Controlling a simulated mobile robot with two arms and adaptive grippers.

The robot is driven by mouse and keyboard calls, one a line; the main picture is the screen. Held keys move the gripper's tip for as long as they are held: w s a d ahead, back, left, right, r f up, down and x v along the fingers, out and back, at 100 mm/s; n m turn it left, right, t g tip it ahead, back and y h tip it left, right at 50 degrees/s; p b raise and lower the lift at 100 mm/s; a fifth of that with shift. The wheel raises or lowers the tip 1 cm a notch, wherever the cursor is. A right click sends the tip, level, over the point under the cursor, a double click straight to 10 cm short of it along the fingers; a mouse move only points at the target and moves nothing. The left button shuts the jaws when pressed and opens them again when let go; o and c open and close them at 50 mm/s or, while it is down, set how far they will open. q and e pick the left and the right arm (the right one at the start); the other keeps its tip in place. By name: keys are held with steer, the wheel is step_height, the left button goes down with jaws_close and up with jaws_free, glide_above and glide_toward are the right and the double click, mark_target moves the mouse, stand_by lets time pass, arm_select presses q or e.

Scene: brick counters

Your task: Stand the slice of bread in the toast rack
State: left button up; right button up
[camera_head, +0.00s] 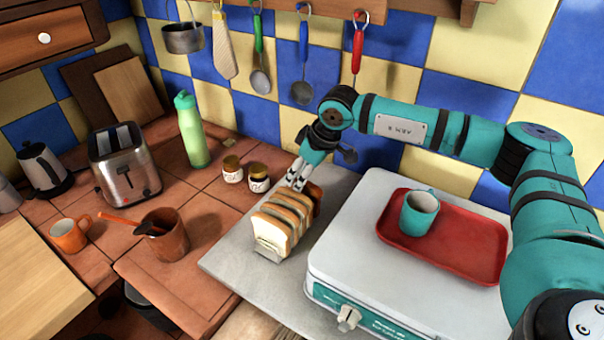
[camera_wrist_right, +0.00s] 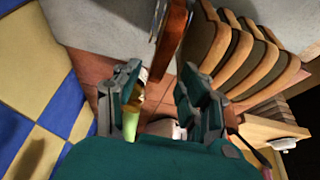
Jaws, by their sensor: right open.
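The toast rack (camera_head: 268,254) stands on the grey slab beside the white cooker, with several slices of bread (camera_head: 272,232) upright in it. A darker brown-crusted slice (camera_head: 316,197) is at its far end. My right gripper (camera_head: 297,181) is at this far end, its fingertips just above the bread. In the right wrist view the open fingers (camera_wrist_right: 160,88) point toward that slice (camera_wrist_right: 172,38), seen nearly edge-on and apart from the row of other slices (camera_wrist_right: 235,50). I cannot tell whether the fingers touch it. My left gripper is out of view.
A red tray (camera_head: 470,255) with a teal mug (camera_head: 419,212) lies on the white cooker (camera_head: 345,240) at the right. Two jars (camera_head: 258,178), a green bottle (camera_head: 192,132) and a toaster (camera_head: 125,165) stand to the left. Utensils hang on the tiled wall behind.

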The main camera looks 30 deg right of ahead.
steer(key=v, duration=1.2)
